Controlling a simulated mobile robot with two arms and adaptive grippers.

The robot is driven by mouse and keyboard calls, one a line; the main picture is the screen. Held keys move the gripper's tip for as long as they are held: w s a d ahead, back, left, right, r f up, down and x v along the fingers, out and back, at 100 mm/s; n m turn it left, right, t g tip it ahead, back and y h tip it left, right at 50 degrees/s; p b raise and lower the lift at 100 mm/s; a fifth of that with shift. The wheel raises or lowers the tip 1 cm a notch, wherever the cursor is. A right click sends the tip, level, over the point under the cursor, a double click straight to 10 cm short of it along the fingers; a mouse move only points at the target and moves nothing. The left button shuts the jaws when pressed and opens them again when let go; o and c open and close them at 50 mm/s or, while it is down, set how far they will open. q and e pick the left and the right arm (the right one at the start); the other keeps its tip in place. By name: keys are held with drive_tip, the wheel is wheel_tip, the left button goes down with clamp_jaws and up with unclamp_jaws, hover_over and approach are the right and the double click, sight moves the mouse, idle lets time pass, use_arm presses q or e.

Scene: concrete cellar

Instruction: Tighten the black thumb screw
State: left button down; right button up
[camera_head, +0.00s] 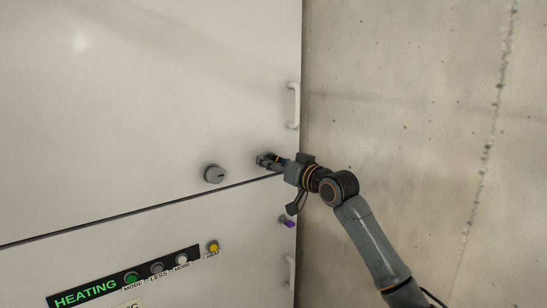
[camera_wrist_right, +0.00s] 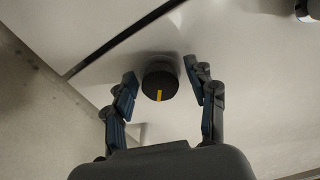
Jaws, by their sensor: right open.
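The black thumb screw (camera_wrist_right: 159,82) is a round dark knob with a yellow mark, set on the white panel. In the right wrist view it lies between the two spread fingers of my right gripper (camera_wrist_right: 167,92), with a gap on each side. In the head view my right gripper (camera_head: 265,160) reaches the panel near its right edge and mostly hides the screw. My left gripper is in neither view.
A grey knob (camera_head: 214,174) sits left of my right gripper. Below the seam is a HEATING strip (camera_head: 85,291) with several buttons. A purple-tipped part (camera_head: 290,224) and a white handle (camera_head: 293,106) are near the panel's right edge. A concrete wall (camera_head: 420,90) stands to the right.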

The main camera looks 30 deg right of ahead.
drive_tip(key=shift+w, duration=0.1)
drive_tip(key=c, duration=1.2)
drive_tip(key=shift+o, duration=0.2)
drive_tip(key=m+p, duration=0.1)
drive_tip(key=m, duration=0.1)
drive_tip(key=m+p, duration=0.2)
drive_tip(key=shift+r+m, duration=0.2)
drive_tip(key=shift+m, duration=0.2)
drive_tip(key=m+p, duration=0.3)
drive_tip(key=m, duration=0.2)
drive_tip(key=shift+f+m+p, duration=0.1)
drive_tip(key=shift+m+p, duration=0.2)
drive_tip(key=shift+p, duration=0.05)
drive_tip(key=o, duration=1.2)
drive_tip(key=shift+c, duration=0.2)
